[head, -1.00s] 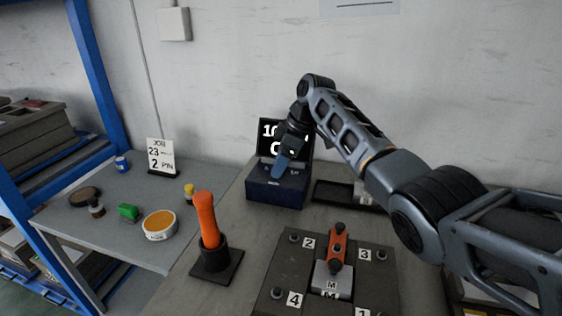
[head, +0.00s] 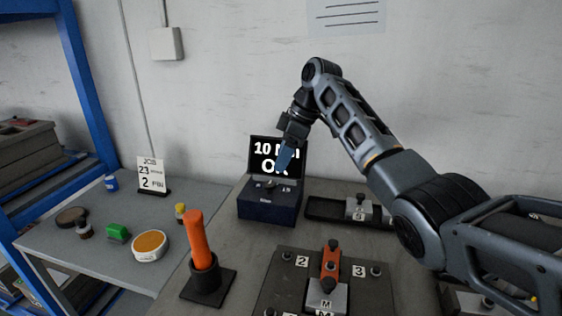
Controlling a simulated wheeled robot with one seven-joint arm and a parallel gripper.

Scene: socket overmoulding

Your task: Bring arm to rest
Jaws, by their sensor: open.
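My gripper (head: 284,158) hangs from my arm above the dark blue tester box (head: 268,208), in front of its screen (head: 265,152). Its blue fingertips point down and show edge-on, with nothing seen held between them. My arm reaches in from the right, its elbow raised against the wall. The screen reads "10 Nm" and "OK", partly covered by the gripper. The fingertips look clear of the box top, though the exact gap is hard to tell.
An orange-handled tool (head: 200,243) stands in a black holder at the left. A fixture plate (head: 272,284) with an orange clamp (head: 331,262) lies in front. A black tray (head: 325,207) sits right of the box. A side table (head: 90,250) holds small containers and a job card (head: 152,174).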

